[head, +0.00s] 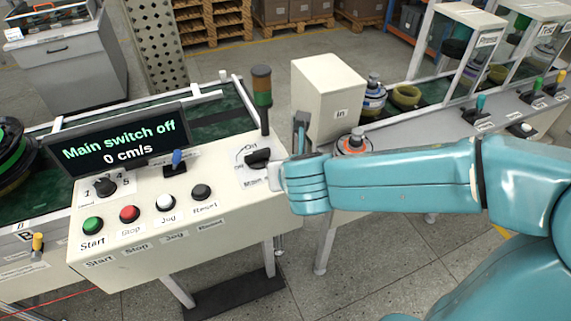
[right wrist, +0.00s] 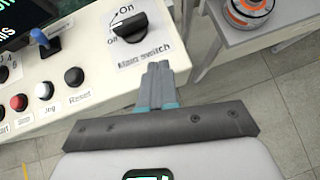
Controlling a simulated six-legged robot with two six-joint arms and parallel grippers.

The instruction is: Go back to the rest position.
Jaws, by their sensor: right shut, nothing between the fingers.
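My right gripper (head: 275,177) reaches in from the right in the head view, at the right end of the control panel. In the right wrist view its fingers (right wrist: 157,82) are shut together with nothing between them. The black main switch knob (head: 258,158) is just beyond the fingertips; it also shows in the right wrist view (right wrist: 130,28), apart from the fingers. The display (head: 118,142) reads "Main switch off" and "0 cm/s". My left gripper is not in view.
The panel (head: 150,240) carries green, red, white and black buttons and a blue-tipped lever (head: 177,160). A signal lamp (head: 262,88) stands behind the switch. A white box marked "in" (head: 325,95) and an orange-ringed part (head: 354,143) are near my right arm. Open floor lies in front.

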